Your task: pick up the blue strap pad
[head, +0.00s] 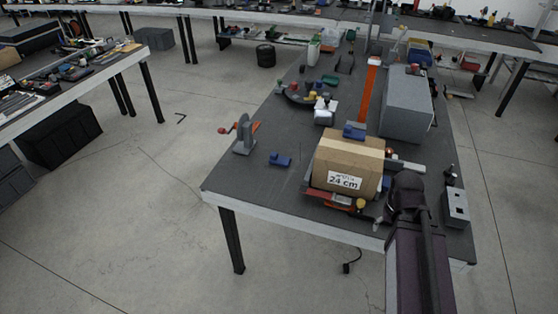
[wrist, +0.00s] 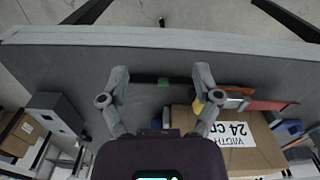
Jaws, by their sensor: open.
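Two small blue pieces could be the strap pad; I cannot tell which. One blue piece (head: 280,159) lies on the table left of the cardboard box (head: 347,163). The wrist view shows a blue piece (wrist: 289,128) beside the box at right. Another blue piece (head: 354,131) shows at the box's top back edge in the head view. My gripper (wrist: 161,74) is open, its two grey fingers apart over the dark tabletop with nothing held between them. The right-hand finger is close to the box (wrist: 257,150). In the head view my arm mostly hides the fingers.
The dark table (head: 240,182) holds a grey block (head: 407,104), an orange upright bar (head: 367,92), a grey-and-red clamp-like tool (head: 243,137) and a grey socket box (head: 456,207). Red and yellow parts lie at the carton's front. The table's front left corner is clear.

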